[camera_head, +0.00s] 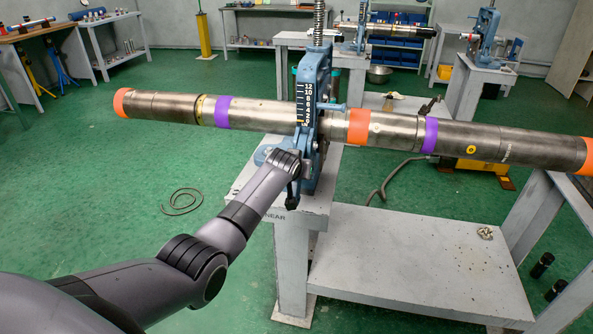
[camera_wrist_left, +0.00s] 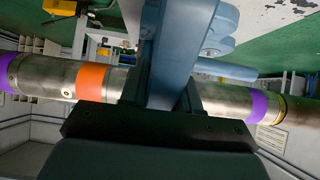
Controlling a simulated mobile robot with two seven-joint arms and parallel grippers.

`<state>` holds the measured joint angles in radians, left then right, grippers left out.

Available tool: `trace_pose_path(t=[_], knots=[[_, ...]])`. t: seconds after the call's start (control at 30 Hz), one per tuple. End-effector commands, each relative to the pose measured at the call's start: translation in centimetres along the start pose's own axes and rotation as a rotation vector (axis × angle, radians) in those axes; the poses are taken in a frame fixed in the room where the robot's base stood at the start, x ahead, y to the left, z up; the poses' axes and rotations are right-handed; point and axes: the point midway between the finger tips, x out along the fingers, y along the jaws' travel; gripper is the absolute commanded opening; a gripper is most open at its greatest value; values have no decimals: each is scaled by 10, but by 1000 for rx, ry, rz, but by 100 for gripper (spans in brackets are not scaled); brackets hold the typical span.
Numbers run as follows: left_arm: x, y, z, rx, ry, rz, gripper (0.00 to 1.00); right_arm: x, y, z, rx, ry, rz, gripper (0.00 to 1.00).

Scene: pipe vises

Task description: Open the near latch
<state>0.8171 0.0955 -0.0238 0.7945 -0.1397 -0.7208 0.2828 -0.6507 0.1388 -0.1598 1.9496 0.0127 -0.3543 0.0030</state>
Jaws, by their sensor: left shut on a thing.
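The near vise (camera_head: 316,105) is blue and stands upright on a grey bench marked NEAR, with a black number scale on its side. It is around a long steel pipe (camera_head: 260,113) with orange and purple bands. My left gripper (camera_head: 303,164) is low on the vise, below the pipe, and hides much of the latch area. In the left wrist view, my left gripper (camera_wrist_left: 162,97) is shut on a blue part of the vise (camera_wrist_left: 182,55), which I take as the near latch. The latch's exact outline is hidden. My right gripper is not in view.
The pipe runs across the picture at vise height on both sides. The grey bench (camera_head: 400,250) has a low shelf to the right. A coiled cable (camera_head: 182,202) lies on the green floor. Other vises (camera_head: 487,38) and benches stand farther back.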

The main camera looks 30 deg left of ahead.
Motion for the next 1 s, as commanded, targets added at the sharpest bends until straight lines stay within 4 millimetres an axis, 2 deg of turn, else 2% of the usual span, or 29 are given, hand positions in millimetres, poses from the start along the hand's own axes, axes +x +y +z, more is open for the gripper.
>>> trace_pose_path(t=[0.63,0.67,0.7,0.73,1.0], knots=[[0,0,0,1,-32,-1,0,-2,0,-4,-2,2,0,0],[0,0,0,1,-32,-1,35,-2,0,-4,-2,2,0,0],[0,0,0,1,-32,-1,48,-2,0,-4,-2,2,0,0],[0,0,0,1,-32,-1,52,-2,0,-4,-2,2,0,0],[0,0,-2,0,-29,0,52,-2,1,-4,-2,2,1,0]])
